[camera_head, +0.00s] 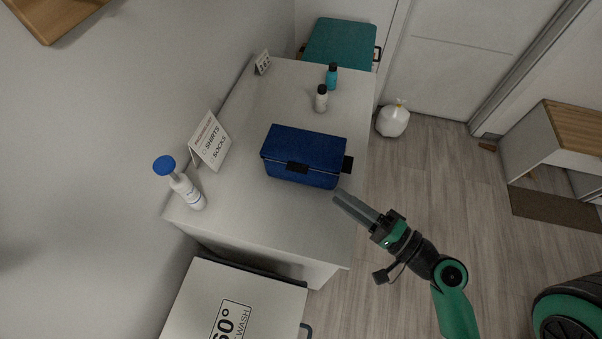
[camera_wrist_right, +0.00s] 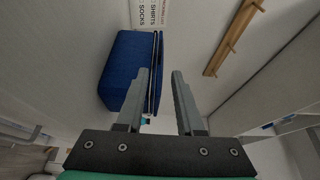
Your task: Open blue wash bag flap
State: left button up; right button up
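The blue wash bag (camera_head: 305,150) stands on the white counter, its flap lying flat over the top. A dark clasp (camera_head: 297,168) shows on its front edge, and a dark tab (camera_head: 347,164) on its right side. My right gripper (camera_head: 337,198) is just off the bag's front right corner, near the counter edge, apart from the bag. My left gripper is not in view.
On the counter (camera_head: 240,190) stand a blue-capped pump bottle (camera_head: 187,191), a shirts/socks sign (camera_head: 210,141), a white bottle (camera_head: 321,99), a teal bottle (camera_head: 332,77) and a small card (camera_head: 263,62). A white bin (camera_head: 205,300) is in front, and a teal-topped hamper (camera_head: 340,42) behind.

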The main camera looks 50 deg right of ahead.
aim_at(302, 172)
jog(key=w+p, duration=0.3)
jog(key=w, duration=0.7)
jog(key=shift+w+r, duration=0.15)
jog(key=shift+w, duration=0.6)
jog(key=shift+c, duration=0.3)
grip_shut()
